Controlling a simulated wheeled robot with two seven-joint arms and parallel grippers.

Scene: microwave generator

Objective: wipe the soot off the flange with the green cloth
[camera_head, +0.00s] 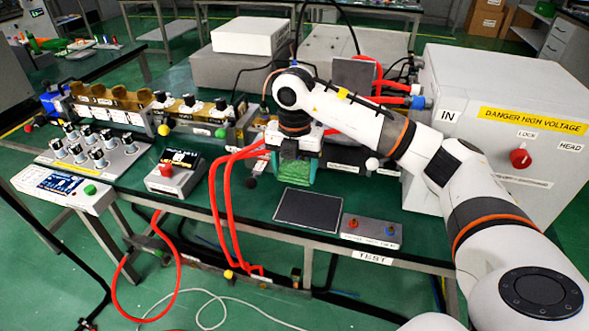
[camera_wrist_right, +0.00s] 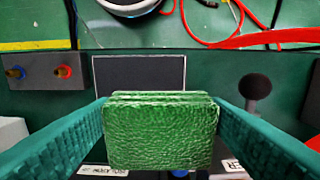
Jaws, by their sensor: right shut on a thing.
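The green cloth (camera_head: 293,171) is a thick folded pad. My right gripper (camera_head: 296,160) is shut on it, above the bench in the middle of the head view. In the right wrist view the cloth (camera_wrist_right: 160,135) fills the space between the two teal fingers and touches both. I cannot make out the flange or any soot for certain; the arm, gripper and cloth cover part of the bench there. My left gripper does not show in either view.
A dark flat panel (camera_head: 308,210) lies in front of the cloth, beside a small button box (camera_head: 371,231). Red hoses (camera_head: 225,190) run at the left of the gripper. A large white high-voltage cabinet (camera_head: 510,120) stands at the right. Brass waveguide parts (camera_head: 120,97) stand at the left.

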